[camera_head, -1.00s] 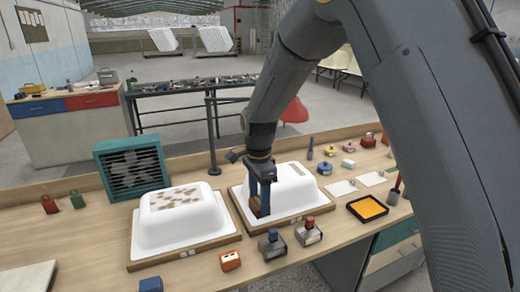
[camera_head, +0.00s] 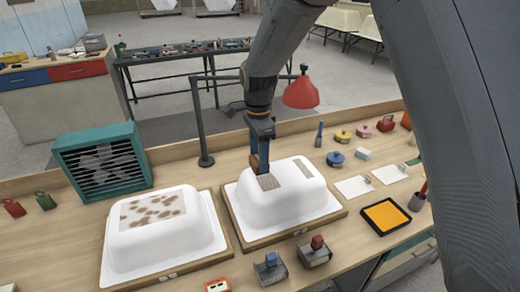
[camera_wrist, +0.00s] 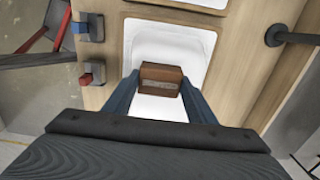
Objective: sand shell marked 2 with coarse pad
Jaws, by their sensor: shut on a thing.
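Two white bathtub shells lie upside down on wooden boards. The left shell (camera_head: 165,240) has a top patch with several brown spots. The right shell (camera_head: 295,208) has a grey patch (camera_head: 268,182) at its left end and a paler patch (camera_head: 304,168) at its right. The tags on the boards are too small to read. My gripper (camera_head: 259,165) is at the far left end of the right shell. It is shut on a brown block-like pad (camera_wrist: 162,74), held between the blue fingers in the wrist view. I cannot tell whether the pad touches the shell.
A teal fan (camera_head: 103,161) stands behind the left shell. Two small blocks with blue (camera_head: 270,266) and red (camera_head: 316,250) tops sit in front of the right shell. An orange tray (camera_head: 386,216) and white cards (camera_head: 353,187) lie to the right. A red lamp (camera_head: 301,92) stands behind.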

